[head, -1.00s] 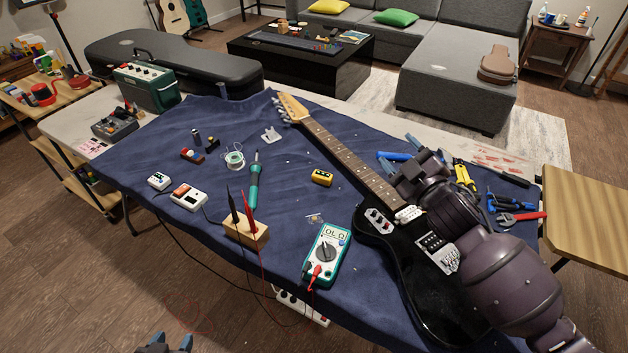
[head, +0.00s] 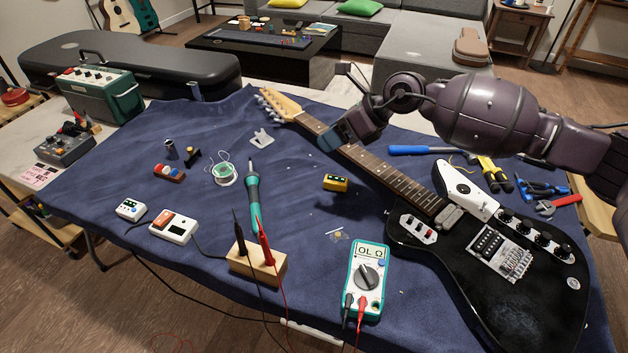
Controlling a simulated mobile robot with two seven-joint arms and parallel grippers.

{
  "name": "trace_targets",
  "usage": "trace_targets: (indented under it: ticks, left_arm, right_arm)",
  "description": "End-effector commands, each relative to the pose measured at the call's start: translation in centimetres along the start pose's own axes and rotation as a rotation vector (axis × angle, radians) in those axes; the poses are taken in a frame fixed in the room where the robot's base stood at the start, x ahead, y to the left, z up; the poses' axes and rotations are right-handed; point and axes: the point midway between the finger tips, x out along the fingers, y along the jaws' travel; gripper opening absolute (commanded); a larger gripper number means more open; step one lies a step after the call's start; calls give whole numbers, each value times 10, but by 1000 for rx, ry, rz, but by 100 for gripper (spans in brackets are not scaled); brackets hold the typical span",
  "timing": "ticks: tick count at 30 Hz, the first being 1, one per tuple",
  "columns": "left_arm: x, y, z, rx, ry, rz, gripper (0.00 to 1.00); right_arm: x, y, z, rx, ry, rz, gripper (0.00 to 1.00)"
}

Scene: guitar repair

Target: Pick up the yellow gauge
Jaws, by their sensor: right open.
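The yellow gauge (head: 335,183) is a small yellow block with a dark top. It lies on the blue cloth near the middle of the head view, left of the guitar neck. My right gripper (head: 331,139) is open and empty, with its fingers over the upper part of the guitar neck. In the picture it is just above the gauge and apart from it. My left gripper is out of view.
The black electric guitar (head: 455,262) lies right of the gauge, its neck running up left. A green multimeter (head: 369,277), wooden probe block (head: 256,266), soldering iron (head: 254,198) and solder spool (head: 224,174) lie around. Cloth directly around the gauge is clear.

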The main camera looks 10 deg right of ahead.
Motion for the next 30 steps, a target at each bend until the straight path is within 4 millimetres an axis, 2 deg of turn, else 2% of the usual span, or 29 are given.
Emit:
trace_targets:
  ticks: [1,3,9,14,24,30]
  left_arm:
    - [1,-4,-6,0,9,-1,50]
    - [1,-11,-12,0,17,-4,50]
    - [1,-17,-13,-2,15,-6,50]
    - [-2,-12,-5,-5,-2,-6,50]
    - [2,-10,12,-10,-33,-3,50]
    - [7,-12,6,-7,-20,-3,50]
  right_arm:
    - [2,-11,-17,-50,94,-44,62]
    - [7,-21,-32,-119,211,-88,62]
    - [2,-35,-55,-218,403,-147,62]
    - [1,-35,-65,-230,434,-135,62]
    - [43,-43,-83,-228,432,-129,62]
    - [53,-46,-86,-230,431,-133,62]
